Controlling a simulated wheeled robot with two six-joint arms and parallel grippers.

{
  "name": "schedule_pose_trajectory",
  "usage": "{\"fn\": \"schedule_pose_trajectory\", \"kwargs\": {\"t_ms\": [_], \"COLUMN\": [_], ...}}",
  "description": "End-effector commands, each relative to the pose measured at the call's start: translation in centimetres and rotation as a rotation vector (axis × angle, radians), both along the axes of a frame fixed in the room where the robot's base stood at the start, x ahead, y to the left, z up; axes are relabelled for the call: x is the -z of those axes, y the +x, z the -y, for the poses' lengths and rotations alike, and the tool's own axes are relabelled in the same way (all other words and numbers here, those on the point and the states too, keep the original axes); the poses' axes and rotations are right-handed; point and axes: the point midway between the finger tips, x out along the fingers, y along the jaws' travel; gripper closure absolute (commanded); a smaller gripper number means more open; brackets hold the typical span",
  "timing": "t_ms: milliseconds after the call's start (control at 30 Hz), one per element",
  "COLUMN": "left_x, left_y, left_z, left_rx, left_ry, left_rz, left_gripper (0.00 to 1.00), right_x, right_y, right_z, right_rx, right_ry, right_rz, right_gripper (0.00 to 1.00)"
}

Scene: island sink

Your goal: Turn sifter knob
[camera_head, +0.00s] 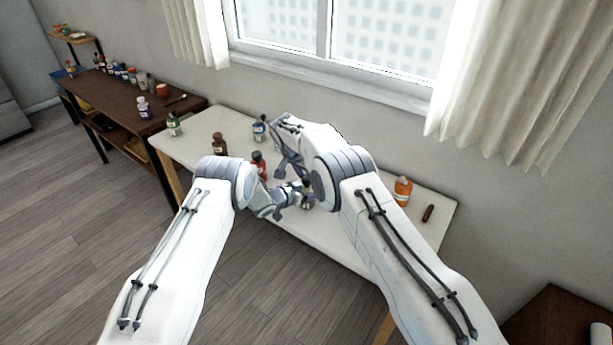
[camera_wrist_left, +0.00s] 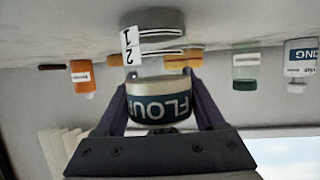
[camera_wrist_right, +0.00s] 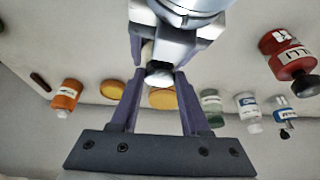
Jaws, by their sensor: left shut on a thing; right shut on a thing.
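The sifter (camera_wrist_left: 160,106) has a pale band, a dark blue FLOUR label and a grey ring marked 1 and 2; the left wrist view shows it upside down. My left gripper (camera_wrist_left: 160,92) is shut around the labelled body. In the head view the left gripper (camera_head: 288,195) is low over the white table, and the sifter (camera_head: 307,197) is partly hidden.
The white table (camera_head: 245,215) also holds an orange bottle (camera_head: 402,191), a brown bottle (camera_head: 219,145), a red bottle (camera_head: 259,165), a blue-labelled bottle (camera_head: 259,128) and a green one (camera_head: 174,124). A dark sideboard (camera_head: 120,100) with several jars stands at left.

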Motion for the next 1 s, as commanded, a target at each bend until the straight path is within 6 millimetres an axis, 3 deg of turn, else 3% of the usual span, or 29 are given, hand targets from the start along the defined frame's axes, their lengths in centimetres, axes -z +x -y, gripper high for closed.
{"fn": "schedule_pose_trajectory", "kwargs": {"t_ms": [467, 500, 567, 600, 1000], "left_x": [0.0, 0.0, 0.01, 0.0, 0.0], "left_y": [-0.02, -0.02, -0.02, -0.02, -0.02], "left_z": [0.01, 0.01, 0.01, 0.01, 0.01], "left_rx": [0.001, 0.001, 0.001, 0.001, 0.0], "left_ry": [0.0, 0.0, 0.0, 0.0, 0.0], "left_rz": [0.0, 0.0, 0.0, 0.0, 0.0], "left_gripper": [0.91, 0.91, 0.91, 0.91, 0.91], "right_x": [-0.01, -0.01, -0.01, -0.01, -0.83], "right_y": [0.0, 0.0, 0.0, 0.0, -0.19], "right_z": [-0.02, -0.02, -0.02, -0.02, -0.28], "right_rx": [0.062, 0.061, 0.061, 0.061, 0.059], "right_ry": [-0.001, 0.0, 0.0, -0.001, 0.0], "right_rz": [0.001, 0.001, 0.001, 0.001, 0.001], "right_gripper": [1.0, 0.51, 0.28, 0.23, 0.23]}}
